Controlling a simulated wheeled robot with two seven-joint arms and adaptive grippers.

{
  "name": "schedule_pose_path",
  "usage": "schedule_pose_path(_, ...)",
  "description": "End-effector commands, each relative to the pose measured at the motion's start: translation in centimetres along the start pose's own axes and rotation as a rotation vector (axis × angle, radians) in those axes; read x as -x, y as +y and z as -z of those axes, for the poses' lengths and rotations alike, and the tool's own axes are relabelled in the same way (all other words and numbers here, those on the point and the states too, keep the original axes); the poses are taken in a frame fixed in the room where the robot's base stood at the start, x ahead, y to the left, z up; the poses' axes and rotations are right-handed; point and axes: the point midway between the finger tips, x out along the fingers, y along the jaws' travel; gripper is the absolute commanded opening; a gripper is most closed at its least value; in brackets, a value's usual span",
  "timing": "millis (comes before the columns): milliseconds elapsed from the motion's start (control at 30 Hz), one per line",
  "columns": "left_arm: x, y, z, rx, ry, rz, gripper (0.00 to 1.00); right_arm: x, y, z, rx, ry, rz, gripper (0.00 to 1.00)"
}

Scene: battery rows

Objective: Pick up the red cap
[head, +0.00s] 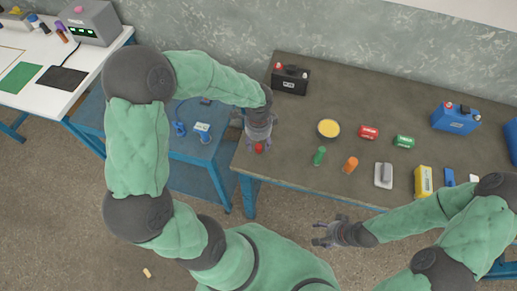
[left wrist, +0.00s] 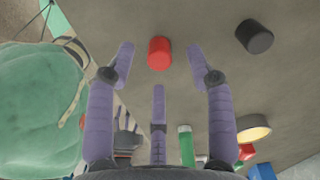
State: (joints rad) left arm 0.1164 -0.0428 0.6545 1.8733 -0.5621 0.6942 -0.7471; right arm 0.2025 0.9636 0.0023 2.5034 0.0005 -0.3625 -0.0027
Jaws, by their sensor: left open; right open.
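The red cap (head: 259,148) is a small red cylinder on the dark workbench (head: 300,172), near its left front edge. In the left wrist view the red cap (left wrist: 159,53) stands just beyond and between the spread purple fingers of my left gripper (left wrist: 160,65). In the head view my left gripper (head: 257,142) is over the cap, open and empty, and partly covers it. I see a gap between the fingers and the cap. My right gripper (head: 324,236) is open and empty in front of the bench, over the floor.
A black cylinder (left wrist: 254,37) stands near the red cap. A yellow-topped round container (head: 329,128), green cylinder (head: 319,156) and orange cylinder (head: 351,164) are to the right. A black battery (head: 290,79) is at the back. A blue table (head: 181,145) adjoins the left.

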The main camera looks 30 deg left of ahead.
Motion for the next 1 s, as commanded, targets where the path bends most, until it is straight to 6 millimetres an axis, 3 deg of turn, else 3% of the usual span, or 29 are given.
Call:
schedule_pose_path(33,-1.2,0.1,-0.1,0.000,-0.001,-0.002,0.54,-0.8,0.3,0.0,0.000,0.000,0.000,0.66)
schedule_pose_path(167,-2.8,0.1,-0.1,0.001,0.000,-0.002,0.54,-1.3,0.5,0.0,0.000,0.000,0.000,0.66)
schedule_pose_path(433,-2.9,0.0,-0.1,0.000,0.000,0.000,0.54,-1.2,0.5,0.0,0.000,0.000,0.000,0.66)
schedule_pose_path(600,-2.9,0.0,-0.1,0.000,0.000,0.000,0.12,-1.2,0.5,0.1,0.000,0.000,0.000,0.66)
schedule_pose_path(1000,-2.8,0.0,-0.1,0.000,0.000,0.000,0.11,-1.2,0.4,0.0,0.000,0.000,0.000,0.66)
